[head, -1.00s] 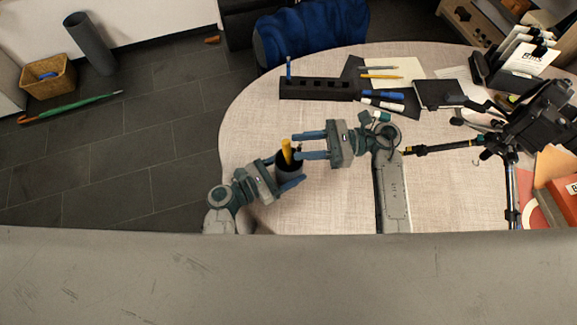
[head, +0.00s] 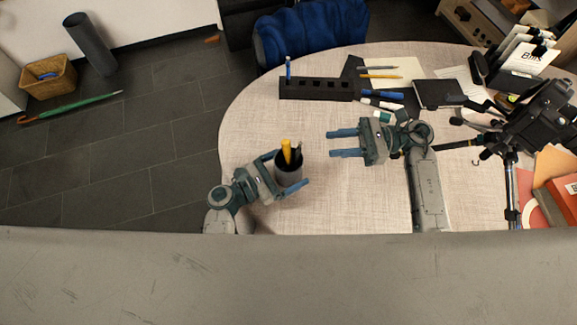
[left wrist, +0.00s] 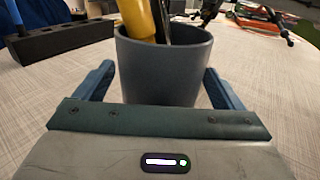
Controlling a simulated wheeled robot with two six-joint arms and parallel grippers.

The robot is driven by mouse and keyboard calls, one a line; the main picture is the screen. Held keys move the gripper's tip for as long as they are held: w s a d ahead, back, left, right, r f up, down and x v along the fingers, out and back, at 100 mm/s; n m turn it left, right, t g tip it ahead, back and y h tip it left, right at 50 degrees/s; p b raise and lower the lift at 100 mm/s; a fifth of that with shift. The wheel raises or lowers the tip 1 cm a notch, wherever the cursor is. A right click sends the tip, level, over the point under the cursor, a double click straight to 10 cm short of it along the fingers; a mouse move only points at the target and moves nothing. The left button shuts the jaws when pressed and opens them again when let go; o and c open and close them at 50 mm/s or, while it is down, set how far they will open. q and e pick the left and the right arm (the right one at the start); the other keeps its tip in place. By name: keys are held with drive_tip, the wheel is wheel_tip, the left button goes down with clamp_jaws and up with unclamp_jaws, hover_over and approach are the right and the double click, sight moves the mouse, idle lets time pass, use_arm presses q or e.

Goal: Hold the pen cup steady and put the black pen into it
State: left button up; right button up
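The dark grey pen cup (head: 289,170) stands upright on the table near its front left. A thick yellow pen (head: 286,150) and the slim black pen (head: 299,151) stand in it; both also show in the left wrist view, the yellow one (left wrist: 138,18) left of the black one (left wrist: 163,20). My left gripper (head: 287,171) is open, with one finger on each side of the cup; in the left wrist view small gaps show between fingers and cup (left wrist: 160,75). My right gripper (head: 343,143) is open and empty, right of the cup and apart from it.
A black slotted holder (head: 318,88) with a blue pen upright lies at the back. Several pens and markers and a black notebook (head: 440,94) lie right of it. A black tripod (head: 510,170) stands at the right. The table (head: 330,200) front is clear.

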use_arm(q)
drive_tip(key=v, duration=1.2)
